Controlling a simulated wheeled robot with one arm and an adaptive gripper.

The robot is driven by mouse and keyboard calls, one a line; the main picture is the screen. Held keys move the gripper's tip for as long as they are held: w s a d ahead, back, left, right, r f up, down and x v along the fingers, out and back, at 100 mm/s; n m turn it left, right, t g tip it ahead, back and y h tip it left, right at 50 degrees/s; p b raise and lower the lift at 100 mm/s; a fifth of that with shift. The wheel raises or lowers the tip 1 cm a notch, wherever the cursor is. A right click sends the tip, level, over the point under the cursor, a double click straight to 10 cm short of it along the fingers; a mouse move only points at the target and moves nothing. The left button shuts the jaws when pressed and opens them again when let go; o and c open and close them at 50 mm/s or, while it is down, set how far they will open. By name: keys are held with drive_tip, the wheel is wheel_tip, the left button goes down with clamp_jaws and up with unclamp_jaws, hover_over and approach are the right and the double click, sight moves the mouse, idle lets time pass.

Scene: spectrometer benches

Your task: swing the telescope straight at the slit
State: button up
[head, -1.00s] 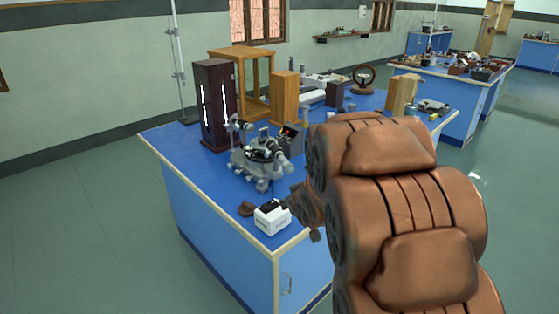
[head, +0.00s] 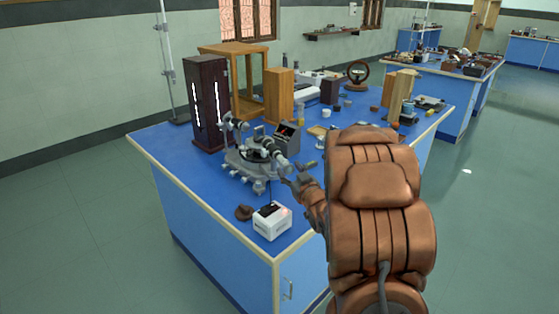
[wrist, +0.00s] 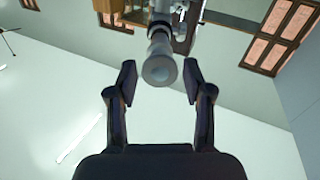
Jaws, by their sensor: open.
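The spectrometer (head: 252,158) stands on the blue bench, a grey instrument with a round table and several feet. Its telescope (head: 280,160) points toward the front right, and its eyepiece end (wrist: 158,70) shows large in the wrist view. The collimator end (head: 229,124) is at the back left, facing the dark lamp housing (head: 207,104) with bright vertical slots; the slit itself is too small to make out. My gripper (head: 296,176) is close to the telescope's near end. In the wrist view my gripper (wrist: 160,82) is open, its fingers either side of the eyepiece, apart from it.
A white box (head: 271,222) and a small brown object (head: 243,212) sit at the bench's front corner. A grey device (head: 287,137) stands just behind the telescope. Wooden blocks (head: 280,96) and a wooden frame (head: 235,50) stand behind. The bench's left front is clear.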

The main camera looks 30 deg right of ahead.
sight(281, 160)
drive_tip(key=shift+w+d+p, duration=0.2)
drive_tip(key=shift+w+p, duration=0.1)
drive_tip(key=shift+w, duration=0.9)
drive_tip(key=shift+w+d+p, duration=0.2)
drive_tip(key=shift+w+p, duration=0.1)
drive_tip(key=shift+w, duration=0.95)
drive_tip(key=shift+w+d+p, duration=0.2)
drive_tip(key=shift+w+p, duration=0.1)
drive_tip(key=shift+w, duration=0.9)
clamp_jaws()
